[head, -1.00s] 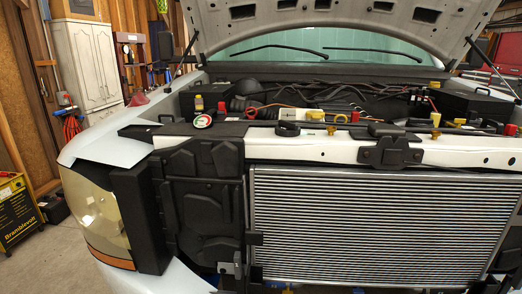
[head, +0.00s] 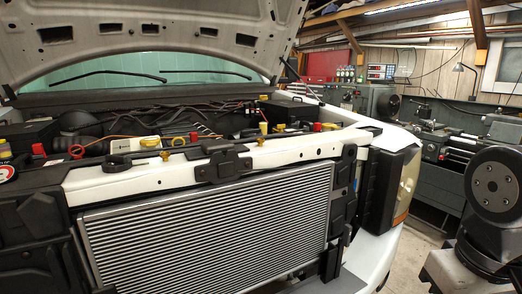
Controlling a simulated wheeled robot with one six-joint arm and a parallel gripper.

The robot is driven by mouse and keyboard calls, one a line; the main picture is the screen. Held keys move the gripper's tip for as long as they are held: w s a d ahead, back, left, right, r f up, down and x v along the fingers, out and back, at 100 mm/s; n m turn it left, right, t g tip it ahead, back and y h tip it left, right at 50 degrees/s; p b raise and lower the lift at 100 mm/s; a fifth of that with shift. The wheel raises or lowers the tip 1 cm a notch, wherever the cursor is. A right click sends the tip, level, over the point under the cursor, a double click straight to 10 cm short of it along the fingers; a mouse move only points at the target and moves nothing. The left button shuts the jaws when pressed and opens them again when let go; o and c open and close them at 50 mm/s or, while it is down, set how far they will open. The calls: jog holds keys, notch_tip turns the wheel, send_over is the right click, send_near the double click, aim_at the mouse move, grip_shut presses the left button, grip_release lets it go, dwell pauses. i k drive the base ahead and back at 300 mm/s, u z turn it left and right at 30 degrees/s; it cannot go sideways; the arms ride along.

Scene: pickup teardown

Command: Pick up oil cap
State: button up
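The truck's engine bay is open, with several small yellow and red caps along its front; I cannot tell which is the oil cap. A yellow cap (head: 264,127) stands upright toward the right of the bay. Another yellow cap (head: 150,142) is near the middle, just behind the white crossbar. A red cap (head: 76,150) sits at the left and a red cap (head: 193,136) near the middle. Part of my arm shows at the right edge, well to the right of the caps; my gripper is out of view.
The raised hood (head: 150,35) overhangs the bay. The white crossbar (head: 280,155) and the radiator (head: 210,225) form the truck's front. A headlight (head: 407,185) is at its right corner. A lathe (head: 450,145) stands behind right; some floor (head: 415,245) shows between.

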aim_at(113, 164)
jog(key=i, duration=1.05)
jog(key=u, duration=0.9)
